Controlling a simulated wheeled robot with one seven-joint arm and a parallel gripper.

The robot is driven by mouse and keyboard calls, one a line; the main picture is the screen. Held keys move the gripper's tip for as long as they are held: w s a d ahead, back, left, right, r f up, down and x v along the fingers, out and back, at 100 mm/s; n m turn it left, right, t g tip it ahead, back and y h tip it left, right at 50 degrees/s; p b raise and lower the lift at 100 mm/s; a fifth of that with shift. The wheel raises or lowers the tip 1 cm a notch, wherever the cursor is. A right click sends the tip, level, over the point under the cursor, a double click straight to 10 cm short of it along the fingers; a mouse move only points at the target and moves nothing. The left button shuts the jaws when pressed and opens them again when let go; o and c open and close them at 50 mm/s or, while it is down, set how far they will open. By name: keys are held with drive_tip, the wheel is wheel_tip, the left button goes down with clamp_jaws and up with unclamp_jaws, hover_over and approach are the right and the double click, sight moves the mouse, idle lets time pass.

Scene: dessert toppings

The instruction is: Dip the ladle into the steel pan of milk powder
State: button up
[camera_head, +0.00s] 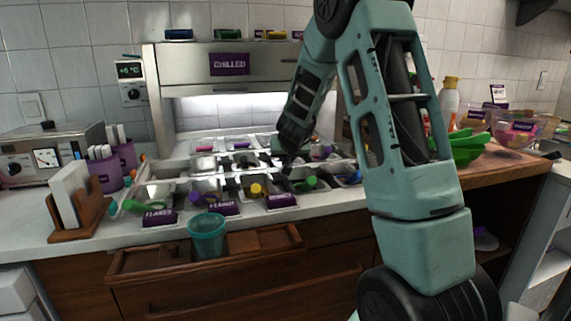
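Several steel pans sit in the counter below the chilled cabinet, with coloured ladle handles sticking out: a green handle (132,206) at front left, a yellow one (257,190) in the front middle and another green one (307,183) to its right. I cannot tell which pan holds milk powder; the front labels are too small to read surely. My gripper (287,165) points down over the middle of the pans. It is dark and small here, so its fingers and anything between them cannot be made out.
The chilled cabinet (215,70) stands behind the pans. A wooden holder (80,218) is at left, and green bowls (468,145) and a clear bowl (515,131) are at right.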

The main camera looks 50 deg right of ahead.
drive_tip(key=shift+r+p, duration=6.6)
drive_tip(key=shift+p, duration=0.05)
clamp_jaws()
drive_tip(key=shift+f, duration=0.1)
